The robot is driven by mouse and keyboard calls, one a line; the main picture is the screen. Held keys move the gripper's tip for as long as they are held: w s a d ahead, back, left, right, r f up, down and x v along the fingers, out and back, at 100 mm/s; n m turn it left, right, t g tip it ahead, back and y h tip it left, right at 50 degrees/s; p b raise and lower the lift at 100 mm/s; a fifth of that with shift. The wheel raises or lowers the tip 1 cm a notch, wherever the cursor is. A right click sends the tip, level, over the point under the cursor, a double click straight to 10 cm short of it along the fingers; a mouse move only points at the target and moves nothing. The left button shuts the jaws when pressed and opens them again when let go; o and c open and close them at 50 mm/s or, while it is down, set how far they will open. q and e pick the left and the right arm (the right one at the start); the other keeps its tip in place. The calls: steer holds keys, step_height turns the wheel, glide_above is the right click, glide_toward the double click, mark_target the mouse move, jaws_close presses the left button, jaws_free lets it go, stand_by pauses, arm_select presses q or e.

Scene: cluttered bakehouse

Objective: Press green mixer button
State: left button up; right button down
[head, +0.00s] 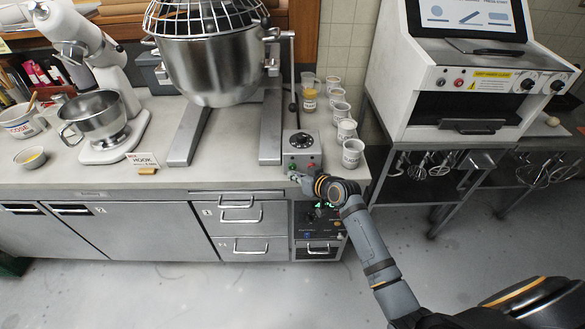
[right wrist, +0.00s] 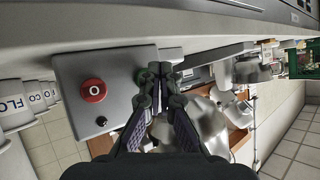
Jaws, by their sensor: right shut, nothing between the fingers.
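The large steel mixer (head: 212,70) stands on the counter, with a grey control box (head: 302,143) at its right foot. In the right wrist view the box face (right wrist: 118,72) carries a red button marked O (right wrist: 93,90) and a small black knob (right wrist: 101,121). My right gripper (head: 293,176) is shut and empty at the front of the box. In the right wrist view its fingertips (right wrist: 159,76) are beside the red button, over the box's edge area. Contact is unclear. My left gripper is out of view.
Several white labelled cups (head: 352,152) stand right of the box. A smaller stand mixer (head: 105,115) and a HOOK card (head: 142,160) are to the left. A panel with knobs (head: 318,220) lies below my right gripper. A white machine with a screen (head: 455,85) stands at right.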

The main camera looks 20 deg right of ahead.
steer(key=shift+w, duration=0.1)
steer(key=shift+w+d, duration=0.1)
steer(key=shift+w, duration=0.2)
